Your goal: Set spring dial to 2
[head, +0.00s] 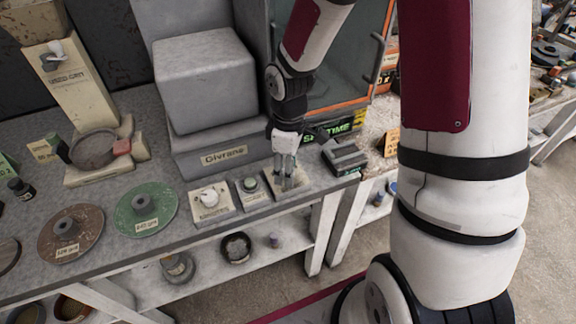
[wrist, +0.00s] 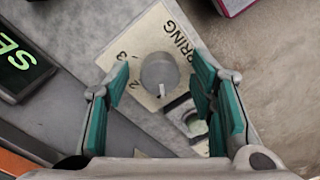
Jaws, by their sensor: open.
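The spring dial (wrist: 160,72) is a round grey knob on a cream plate lettered "RING" (wrist: 160,40), with the rest of the word cut off or unclear. A small white pointer mark shows on the knob's lower edge in the wrist view. Small numerals, one looking like a 2, are printed on the plate left of the knob. My gripper (wrist: 161,66) is open above the plate, its green-padded fingers on either side of the knob, with visible gaps. In the head view my gripper (head: 286,160) points down at the plate and largely hides the knob.
A plate with a white knob (head: 209,196) and one with a green button (head: 251,184) sit to the left. The grey machine labelled "Givrane" (head: 205,70) stands behind. A dark grey block (head: 345,157) lies to the right. A green disc (head: 146,209) lies farther left.

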